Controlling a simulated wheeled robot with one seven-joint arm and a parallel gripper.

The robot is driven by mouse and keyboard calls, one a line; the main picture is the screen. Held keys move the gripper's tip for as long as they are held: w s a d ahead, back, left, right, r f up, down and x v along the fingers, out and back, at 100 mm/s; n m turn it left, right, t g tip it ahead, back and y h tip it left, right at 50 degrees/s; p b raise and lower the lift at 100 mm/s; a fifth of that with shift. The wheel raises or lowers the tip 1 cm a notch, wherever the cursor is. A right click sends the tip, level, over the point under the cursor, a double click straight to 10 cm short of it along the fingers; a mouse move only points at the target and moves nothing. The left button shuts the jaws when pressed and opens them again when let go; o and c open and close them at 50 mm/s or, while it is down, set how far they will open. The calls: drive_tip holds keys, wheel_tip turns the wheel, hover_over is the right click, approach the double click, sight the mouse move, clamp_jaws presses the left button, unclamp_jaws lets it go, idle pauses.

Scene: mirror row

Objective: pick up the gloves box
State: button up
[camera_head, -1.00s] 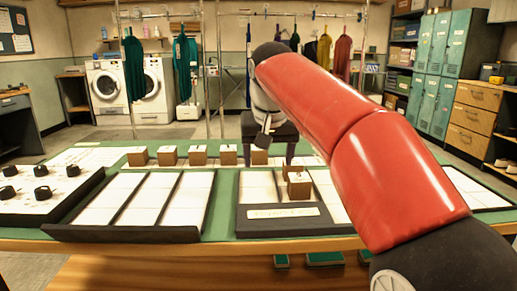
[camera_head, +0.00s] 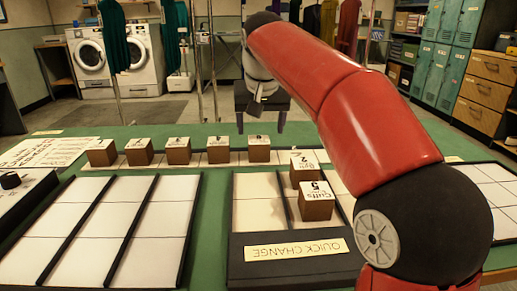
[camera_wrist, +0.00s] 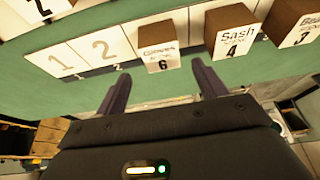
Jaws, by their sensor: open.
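The gloves box (camera_wrist: 160,50), a brown cube with a white label reading Gloves 6, stands on a numbered strip in the wrist view. In the head view it appears to be the rightmost box (camera_head: 259,150) of the row. My gripper (camera_head: 261,125) is open, fingers pointing down, and looks to be above and behind that box. In the wrist view the fingertips of my gripper (camera_wrist: 160,76) lie just below the box in the picture, one to each side. Nothing is between them. The exact height gap cannot be told.
The sash box (camera_wrist: 233,32) stands beside it, with several more in the row. Strip places 1 and 2 (camera_wrist: 80,52) are empty. A belt box (camera_head: 305,168) and a cuffs box (camera_head: 317,203) stand in the Quick Change tray (camera_head: 300,272). A divided tray (camera_head: 95,287) lies left.

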sight(259, 139)
drive_tip(key=f, duration=0.2)
drive_tip(key=f+b, duration=0.1)
drive_tip(key=f, duration=0.1)
drive_tip(key=shift+w+a, duration=0.2)
drive_tip(key=shift+w, duration=0.1)
drive_tip(key=shift+w+f, duration=0.25)
drive_tip(key=shift+f, duration=0.2)
drive_tip(key=c, duration=1.1)
drive_tip(key=shift+r, duration=0.15)
